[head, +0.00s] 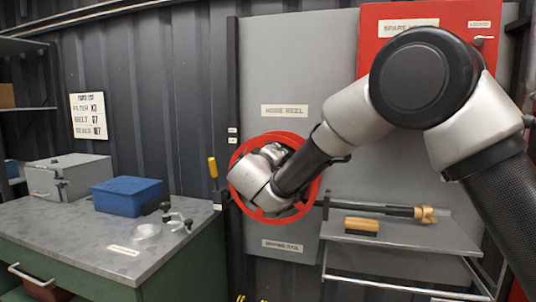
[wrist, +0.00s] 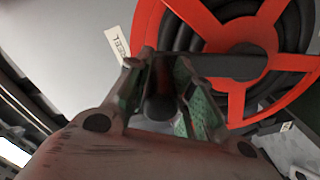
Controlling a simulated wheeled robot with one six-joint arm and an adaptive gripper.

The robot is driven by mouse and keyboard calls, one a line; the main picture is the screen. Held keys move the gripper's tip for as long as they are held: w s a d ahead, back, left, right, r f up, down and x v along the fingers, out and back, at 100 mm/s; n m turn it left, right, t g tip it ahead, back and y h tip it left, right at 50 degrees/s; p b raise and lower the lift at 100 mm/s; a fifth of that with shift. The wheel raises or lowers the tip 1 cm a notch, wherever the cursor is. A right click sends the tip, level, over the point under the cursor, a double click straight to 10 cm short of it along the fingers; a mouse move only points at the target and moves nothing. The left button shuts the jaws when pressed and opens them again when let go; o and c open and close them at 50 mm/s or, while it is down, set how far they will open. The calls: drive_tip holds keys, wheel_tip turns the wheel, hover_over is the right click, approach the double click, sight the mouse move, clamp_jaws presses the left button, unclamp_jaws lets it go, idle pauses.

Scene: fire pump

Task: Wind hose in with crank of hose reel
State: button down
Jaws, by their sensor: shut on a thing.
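The red hose reel (head: 241,152) is mounted on the grey panel under a label that reads hose reel. In the wrist view the red reel frame (wrist: 236,100) shows with black hose (wrist: 290,30) wound inside it. My gripper (wrist: 165,95) is in front of the reel, its fingers closed around the dark crank handle (wrist: 160,105). A dark crank arm (wrist: 230,66) runs from the handle towards the reel's hub. In the head view my wrist and arm cover most of the reel, and the fingertips and crank are hidden.
A bench (head: 75,240) at the left holds a blue box (head: 127,194), a grey box (head: 68,178) and a small clamp-like item. A yellow-handled lever (head: 213,168) stands close left of the reel.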

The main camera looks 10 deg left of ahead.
drive_tip(key=shift+d+f, duration=0.6)
drive_tip(key=shift+d, duration=0.25)
drive_tip(key=c, duration=1.2)
unclamp_jaws()
drive_tip(key=shift+s, duration=0.15)
drive_tip(key=s+a, duration=0.1)
drive_tip(key=s, duration=1)
drive_tip(key=shift+s+r, duration=0.25)
drive_tip(key=shift+s, duration=0.15)
